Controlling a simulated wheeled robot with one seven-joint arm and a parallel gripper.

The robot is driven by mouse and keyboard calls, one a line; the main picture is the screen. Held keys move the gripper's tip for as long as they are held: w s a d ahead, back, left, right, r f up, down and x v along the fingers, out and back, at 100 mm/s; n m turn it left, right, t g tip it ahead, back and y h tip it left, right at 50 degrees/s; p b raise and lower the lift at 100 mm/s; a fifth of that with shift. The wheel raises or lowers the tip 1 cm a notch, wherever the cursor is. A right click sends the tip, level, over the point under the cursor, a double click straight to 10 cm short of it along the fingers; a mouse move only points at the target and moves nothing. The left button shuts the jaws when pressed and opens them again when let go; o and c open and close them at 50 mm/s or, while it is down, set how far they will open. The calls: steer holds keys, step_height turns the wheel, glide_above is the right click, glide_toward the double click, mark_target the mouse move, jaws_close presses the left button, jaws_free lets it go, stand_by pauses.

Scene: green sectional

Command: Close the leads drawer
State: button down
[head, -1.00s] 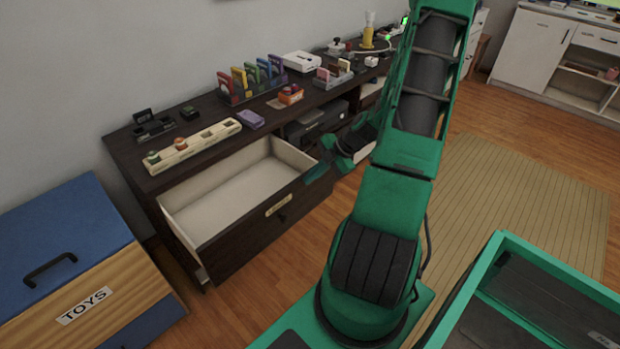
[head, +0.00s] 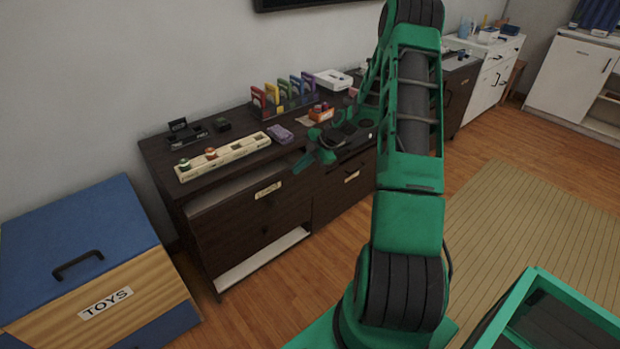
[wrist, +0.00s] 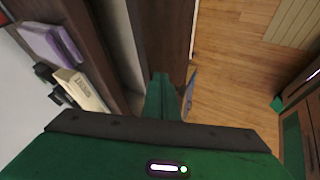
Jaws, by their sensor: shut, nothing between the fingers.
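The drawer front (head: 235,228), dark wood with a pale label (head: 268,190) too small to read, stands a little out from the dark cabinet (head: 160,172). A narrow strip of its pale inside shows above the front. In the wrist view the same pale gap (wrist: 122,45) lies between the cabinet edge and the drawer front (wrist: 165,38). My gripper (head: 303,163) is shut and empty at the drawer's upper right corner. Its fingers also show in the wrist view (wrist: 165,98), at the drawer front; whether they touch it I cannot tell.
A pale strip (head: 262,260) sticks out below the drawer. A cream tray (head: 222,157), a purple block (head: 280,134) and a rack of coloured items (head: 285,95) stand on the cabinet top. A blue-lidded toy box (head: 80,245) is at left.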

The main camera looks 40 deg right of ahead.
steer(key=shift+w, duration=2.2)
steer(key=shift+s, duration=0.1)
